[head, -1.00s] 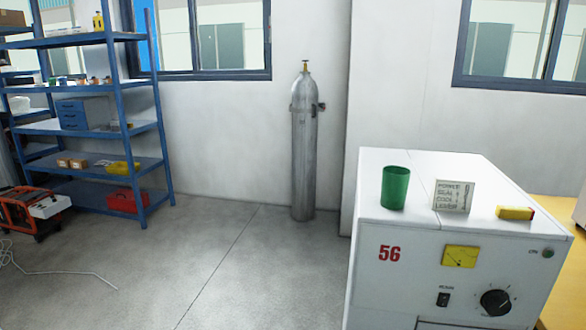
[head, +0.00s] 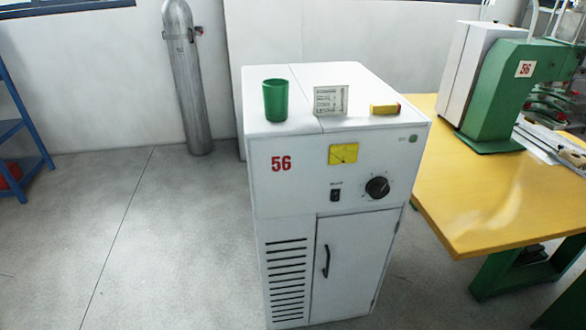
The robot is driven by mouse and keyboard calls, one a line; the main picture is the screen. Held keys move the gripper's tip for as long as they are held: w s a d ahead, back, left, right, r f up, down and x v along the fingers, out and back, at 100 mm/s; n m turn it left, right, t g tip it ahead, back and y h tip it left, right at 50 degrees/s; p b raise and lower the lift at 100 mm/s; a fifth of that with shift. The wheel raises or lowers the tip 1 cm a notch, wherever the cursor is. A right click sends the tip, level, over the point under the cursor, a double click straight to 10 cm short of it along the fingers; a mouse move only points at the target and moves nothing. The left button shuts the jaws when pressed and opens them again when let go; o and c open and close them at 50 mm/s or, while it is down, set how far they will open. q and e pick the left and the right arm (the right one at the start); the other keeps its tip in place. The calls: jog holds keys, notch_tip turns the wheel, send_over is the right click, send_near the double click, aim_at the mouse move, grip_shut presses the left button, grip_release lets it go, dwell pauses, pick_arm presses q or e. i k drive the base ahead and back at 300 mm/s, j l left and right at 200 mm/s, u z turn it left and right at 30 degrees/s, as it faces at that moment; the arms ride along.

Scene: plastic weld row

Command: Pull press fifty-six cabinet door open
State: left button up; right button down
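The white cabinet of press fifty-six (head: 285,225) stands upright in the middle of the head view, with a red "56" on its upper front panel. Its door (head: 352,268) is the lower right part of the front and looks closed. A dark curved vertical handle (head: 326,261) sits near the door's left edge. Left of the door is a panel with dark vent slots (head: 287,280). Neither of my grippers shows in the head view.
A yellow table (head: 485,205) with a green press (head: 505,90) is at right. A gas cylinder (head: 187,80) stands behind. Floor (head: 170,240) at left is clear.

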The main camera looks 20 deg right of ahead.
aim_at(350, 250)
jog(key=z, duration=1.15)
